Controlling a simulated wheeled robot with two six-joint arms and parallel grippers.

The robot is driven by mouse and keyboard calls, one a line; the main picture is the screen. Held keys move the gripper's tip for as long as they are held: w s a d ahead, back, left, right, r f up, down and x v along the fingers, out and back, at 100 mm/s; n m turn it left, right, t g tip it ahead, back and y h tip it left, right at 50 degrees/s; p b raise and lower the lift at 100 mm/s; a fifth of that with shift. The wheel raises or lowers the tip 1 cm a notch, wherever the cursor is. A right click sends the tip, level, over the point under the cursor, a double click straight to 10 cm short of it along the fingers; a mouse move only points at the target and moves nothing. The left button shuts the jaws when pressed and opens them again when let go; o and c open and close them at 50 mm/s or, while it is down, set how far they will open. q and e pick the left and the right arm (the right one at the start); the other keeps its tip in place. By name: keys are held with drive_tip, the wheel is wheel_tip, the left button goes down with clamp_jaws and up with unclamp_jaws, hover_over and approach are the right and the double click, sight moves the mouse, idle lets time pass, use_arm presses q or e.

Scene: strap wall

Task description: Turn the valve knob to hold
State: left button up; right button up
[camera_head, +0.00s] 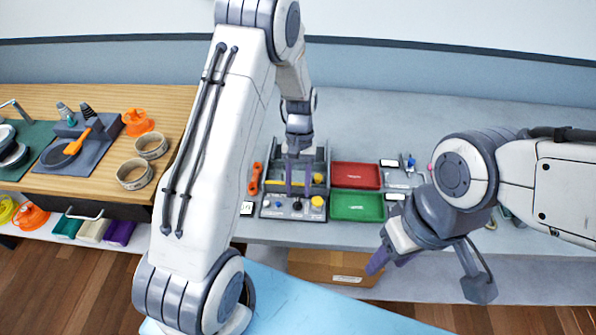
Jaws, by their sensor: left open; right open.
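A grey control panel (279,212) with several small knobs stands on the grey bench. A yellow knob (318,201) sits at its right and a small dark knob (297,205) near its middle. I cannot tell which one is the valve knob, and no hold mark is readable. My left gripper (298,188) is open, pointing down over the panel, with its fingers just above or behind the dark knob; contact cannot be told. My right gripper (388,263) is open and empty, in front of the bench edge, away from the panel.
A red tray (356,175) and a green tray (357,207) lie right of the panel. An orange tool (255,178) lies to its left. A cardboard box (330,267) sits below the bench. A wooden counter (100,95) with kitchen things is at the left.

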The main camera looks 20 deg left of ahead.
use_arm(q)
drive_tip(key=b+v, duration=0.1)
drive_tip(key=v, duration=0.6)
drive_tip(key=shift+r, duration=0.1)
drive_tip(key=s+d+r+m+t+y, duration=0.15)
drive_tip(key=s+d+r+m, duration=0.35)
drive_tip(key=s+d+r, duration=0.5)
drive_tip(key=s+d+m+t, duration=0.1)
drive_tip(key=s+d+m, duration=0.1)
drive_tip(key=s, duration=0.4)
drive_tip(key=s+d+m+t+h, duration=0.1)
drive_tip(key=s+m, duration=0.2)
drive_tip(key=s, duration=0.4)
drive_tip(key=shift+s+d+r+m+t, duration=0.2)
drive_tip(key=shift+d+r+m+t, duration=0.1)
drive_tip(key=shift+d+m+t, duration=0.1)
drive_tip(key=shift+c, duration=0.3)
